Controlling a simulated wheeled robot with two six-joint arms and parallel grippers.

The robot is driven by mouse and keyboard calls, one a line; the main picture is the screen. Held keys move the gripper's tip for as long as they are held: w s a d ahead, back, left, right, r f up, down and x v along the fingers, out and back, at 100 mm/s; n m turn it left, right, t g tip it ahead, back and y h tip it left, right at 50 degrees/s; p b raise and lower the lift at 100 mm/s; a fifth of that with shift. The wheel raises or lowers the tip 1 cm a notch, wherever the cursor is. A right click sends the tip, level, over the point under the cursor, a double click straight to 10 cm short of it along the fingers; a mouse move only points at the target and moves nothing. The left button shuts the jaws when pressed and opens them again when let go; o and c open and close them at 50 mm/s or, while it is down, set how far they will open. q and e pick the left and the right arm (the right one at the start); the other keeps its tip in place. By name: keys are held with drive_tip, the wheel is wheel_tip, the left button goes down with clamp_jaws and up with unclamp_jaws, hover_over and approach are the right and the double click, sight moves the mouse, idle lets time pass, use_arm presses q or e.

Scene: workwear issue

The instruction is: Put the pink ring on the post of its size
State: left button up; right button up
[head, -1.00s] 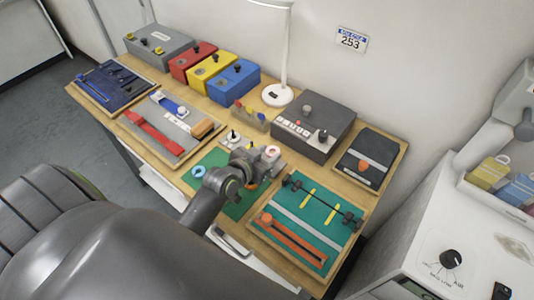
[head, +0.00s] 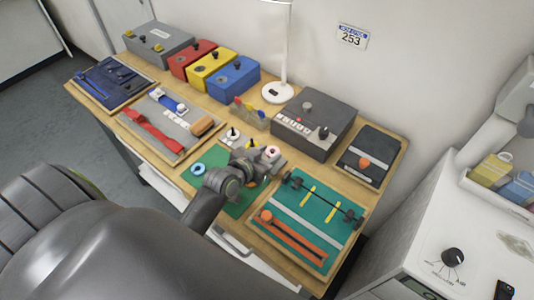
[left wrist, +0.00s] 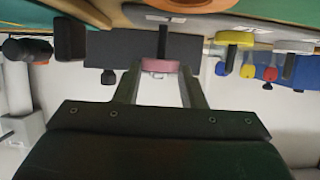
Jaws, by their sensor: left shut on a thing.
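My left gripper (head: 262,158) is over the back right of the green mat (head: 212,158). In the left wrist view its two fingers (left wrist: 160,76) are shut on the pink ring (left wrist: 158,66). A dark post (left wrist: 162,42) lines up with the ring in that upside-down view; I cannot tell whether its tip is inside the ring. The ring also shows pale pink in the head view (head: 272,150). Other posts (head: 233,133) stand to the left on the grey base. My right gripper is not in view.
A blue ring (head: 198,168) lies on the mat's left part. A grey control box (head: 313,125) stands behind, and a white lamp (head: 277,92) beside it. A green tray with a dark bar (head: 300,235) lies to the right. A yellow ring (left wrist: 235,38) shows in the wrist view.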

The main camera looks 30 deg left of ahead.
use_arm(q)
drive_tip(key=o, duration=1.4)
drive_tip(key=shift+r, duration=0.15)
wheel_tip(320, 180, up, 7)
drive_tip(key=p, duration=0.7)
drive_tip(key=shift+s+f, duration=0.1)
drive_tip(key=shift+f, duration=0.1)
